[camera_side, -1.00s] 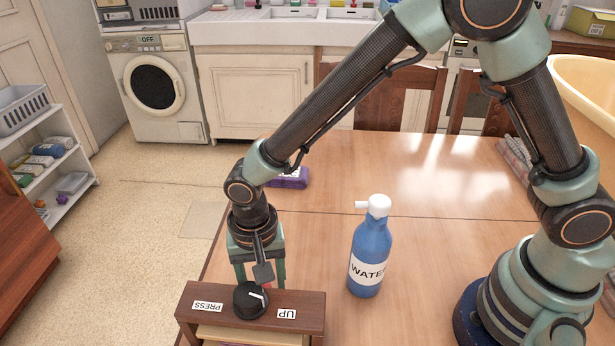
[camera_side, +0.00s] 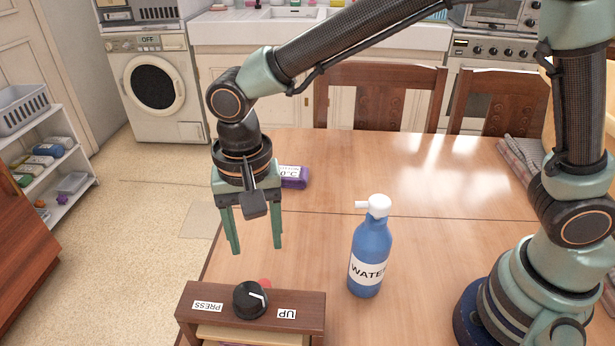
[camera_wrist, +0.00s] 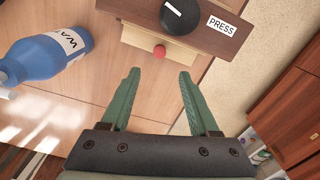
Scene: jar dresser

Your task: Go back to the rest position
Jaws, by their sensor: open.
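My gripper (camera_side: 257,248) is open and empty, fingers pointing down, in the air above the table. It is behind and above the wooden box with a black knob (camera_side: 250,299) in the side view. The box (camera_side: 309,304) has labels PRESS and UP beside the knob, and the knob's white mark points toward the UP side. In the wrist view, my open fingers (camera_wrist: 158,95) show with nothing between them. The knob (camera_wrist: 180,14) and a small red ball-like part (camera_wrist: 159,51) on the box's front lie beyond the fingertips.
A blue WATER bottle (camera_side: 370,262) with a white pump top stands upright right of the box. A purple item with a partly hidden label (camera_side: 294,178) lies at the table's far left. Wooden chairs (camera_side: 380,95) stand behind the table. The table's middle right is clear.

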